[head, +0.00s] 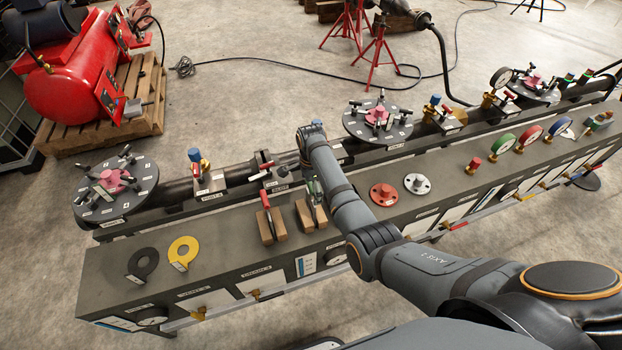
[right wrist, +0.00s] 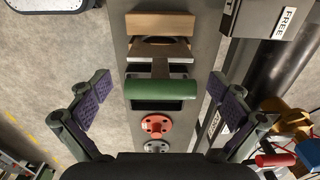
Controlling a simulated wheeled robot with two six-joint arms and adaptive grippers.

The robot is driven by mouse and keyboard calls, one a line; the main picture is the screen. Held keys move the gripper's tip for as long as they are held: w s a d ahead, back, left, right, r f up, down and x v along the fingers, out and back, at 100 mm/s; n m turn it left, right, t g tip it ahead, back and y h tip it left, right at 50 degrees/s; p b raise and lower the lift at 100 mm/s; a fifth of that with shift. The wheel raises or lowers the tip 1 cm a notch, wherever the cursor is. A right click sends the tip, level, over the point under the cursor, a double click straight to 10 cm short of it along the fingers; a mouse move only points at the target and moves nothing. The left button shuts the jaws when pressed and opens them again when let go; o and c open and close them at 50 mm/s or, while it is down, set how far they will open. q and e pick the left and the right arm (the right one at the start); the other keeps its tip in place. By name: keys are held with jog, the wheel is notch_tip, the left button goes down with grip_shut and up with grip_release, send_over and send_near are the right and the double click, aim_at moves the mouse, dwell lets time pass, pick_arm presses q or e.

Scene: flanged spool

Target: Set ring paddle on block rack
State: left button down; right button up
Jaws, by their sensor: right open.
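A paddle with a green grip (right wrist: 160,90) and a grey plate stands at a wooden block rack (right wrist: 160,24). In the head view the rack (head: 305,216) is partly covered by my right arm. The paddle's ring is mostly hidden, with only a dark curved edge showing. My right gripper (right wrist: 159,92) is open, with one finger on each side of the green grip and clear gaps to both. In the head view my arm mostly hides this gripper. A red-handled paddle (head: 265,199) stands at another pair of wooden blocks (head: 279,223). My left gripper is out of view.
A black ring plate (head: 143,263) and a yellow ring plate (head: 183,251) stand on the bench's left end. A red flange (head: 384,194) and a white flange (head: 417,184) lie right of the rack. A pipe line with valves runs along the bench's far side.

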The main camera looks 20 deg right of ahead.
notch_tip(320, 180, up, 9)
jog(key=shift+f, duration=0.2)
jog(key=shift+s+f, duration=0.1)
dwell(0.5)
